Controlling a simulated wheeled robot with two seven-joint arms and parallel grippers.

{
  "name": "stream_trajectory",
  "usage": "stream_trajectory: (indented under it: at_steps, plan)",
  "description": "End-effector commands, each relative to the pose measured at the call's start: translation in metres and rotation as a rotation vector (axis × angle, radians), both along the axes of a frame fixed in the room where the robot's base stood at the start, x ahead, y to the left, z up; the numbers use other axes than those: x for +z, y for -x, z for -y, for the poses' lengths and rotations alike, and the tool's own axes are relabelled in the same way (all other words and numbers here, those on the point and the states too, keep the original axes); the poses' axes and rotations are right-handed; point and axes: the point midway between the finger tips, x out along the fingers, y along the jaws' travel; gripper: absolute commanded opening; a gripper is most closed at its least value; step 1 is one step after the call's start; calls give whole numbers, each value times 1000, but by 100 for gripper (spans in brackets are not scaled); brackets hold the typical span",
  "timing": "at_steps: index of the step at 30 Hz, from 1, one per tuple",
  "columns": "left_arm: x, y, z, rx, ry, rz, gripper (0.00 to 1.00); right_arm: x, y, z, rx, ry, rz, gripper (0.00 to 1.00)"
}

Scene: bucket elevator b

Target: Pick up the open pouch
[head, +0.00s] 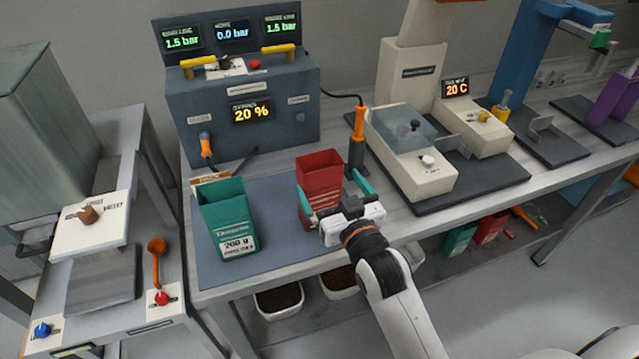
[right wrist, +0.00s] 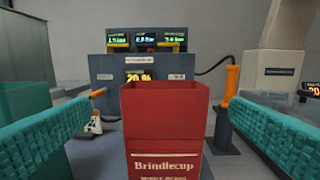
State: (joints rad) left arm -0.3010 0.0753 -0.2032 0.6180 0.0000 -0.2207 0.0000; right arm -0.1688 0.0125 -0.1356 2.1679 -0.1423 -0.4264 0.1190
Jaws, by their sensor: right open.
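A red pouch (head: 320,171) with an open top stands upright on the blue-grey mat (head: 275,191). In the right wrist view the red pouch (right wrist: 165,128) fills the middle and reads "Brindlecup". My right gripper (head: 331,184) is open, its two teal-padded fingers on either side of the red pouch. In the right wrist view a gap shows between the pouch and each finger. My left gripper is not in view.
A dark machine (head: 248,105) with pressure displays stands behind the pouches. An orange-handled tool (head: 357,140) stands upright just behind and right of the red pouch. A cream sealer-like device (head: 412,160) is to the right. Bare mat lies between the two pouches.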

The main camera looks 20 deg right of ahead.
Motion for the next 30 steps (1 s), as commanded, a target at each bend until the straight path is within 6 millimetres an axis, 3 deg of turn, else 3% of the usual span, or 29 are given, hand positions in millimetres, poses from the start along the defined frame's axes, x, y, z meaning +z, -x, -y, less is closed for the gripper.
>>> stream_trajectory:
  at_steps: [3,11,21,30]
  plan:
    - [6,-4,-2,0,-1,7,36,2,-22,-1,0,0,-1,100]
    - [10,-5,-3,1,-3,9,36,0,-44,-2,0,0,-4,100]
    - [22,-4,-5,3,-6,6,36,1,-89,-2,-1,0,-4,100]
    - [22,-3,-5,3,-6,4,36,0,-92,-3,-1,0,-5,97]
